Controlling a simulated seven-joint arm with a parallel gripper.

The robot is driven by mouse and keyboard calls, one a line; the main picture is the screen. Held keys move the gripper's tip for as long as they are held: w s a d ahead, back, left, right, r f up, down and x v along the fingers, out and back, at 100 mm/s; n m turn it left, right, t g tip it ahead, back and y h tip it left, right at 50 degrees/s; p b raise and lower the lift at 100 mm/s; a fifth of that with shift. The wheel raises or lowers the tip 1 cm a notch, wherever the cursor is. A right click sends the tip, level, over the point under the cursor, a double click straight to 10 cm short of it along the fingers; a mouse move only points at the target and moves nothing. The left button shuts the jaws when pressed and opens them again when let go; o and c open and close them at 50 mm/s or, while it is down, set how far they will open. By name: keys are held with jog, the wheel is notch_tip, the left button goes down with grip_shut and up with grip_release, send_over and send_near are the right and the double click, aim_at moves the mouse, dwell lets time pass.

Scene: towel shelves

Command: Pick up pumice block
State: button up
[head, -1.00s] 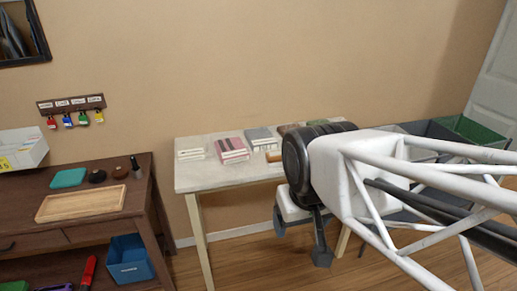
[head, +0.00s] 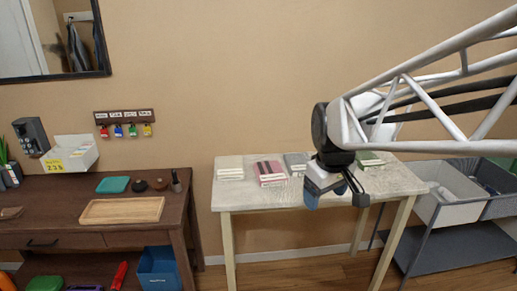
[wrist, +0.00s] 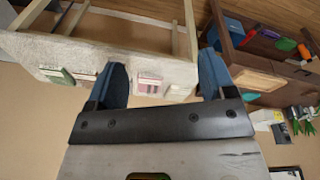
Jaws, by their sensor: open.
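I cannot make out a pumice block for certain in either view. Small items stand on the dark dresser: a teal block (head: 113,185), two dark round items (head: 139,185) and a small dark bottle (head: 176,181). My gripper (head: 336,197) is open and empty, in front of the right part of the pale table (head: 235,202) in the head view. It hides part of the tabletop. In the wrist view its two blue fingers stand wide apart (wrist: 162,78) with nothing held between them.
Folded towels (head: 270,171) lie along the table. A wooden tray (head: 122,210) lies on the dresser (head: 75,196), with a blue bin (head: 158,268) below. Grey bins (head: 448,208) stand at right. A key rack (head: 124,116) hangs on the wall; floor shows between dresser and table.

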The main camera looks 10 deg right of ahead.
jog(key=w+d+f+n, duration=0.4)
jog(key=w+f, duration=0.2)
jog(key=w, duration=0.6)
jog(key=w+d+f+n+g, duration=0.1)
jog(key=w+d+f+n, duration=0.3)
jog(key=w, duration=0.9)
jog(key=w+d+f+n+g, duration=0.1)
jog(key=w+d+f+n, duration=0.3)
jog(key=w+f, duration=0.5)
jog(key=shift+w+n, duration=0.4)
jog(key=shift+w, duration=1.55)
jog(key=shift+w+d+f, duration=0.3)
jog(key=shift+w+f, duration=0.05)
jog(key=shift+w, duration=0.05)
jog(key=shift+f, duration=0.1)
jog(key=shift+f, duration=1.2)
jog(key=shift+a+f, duration=0.1)
jog(key=shift+f, duration=0.05)
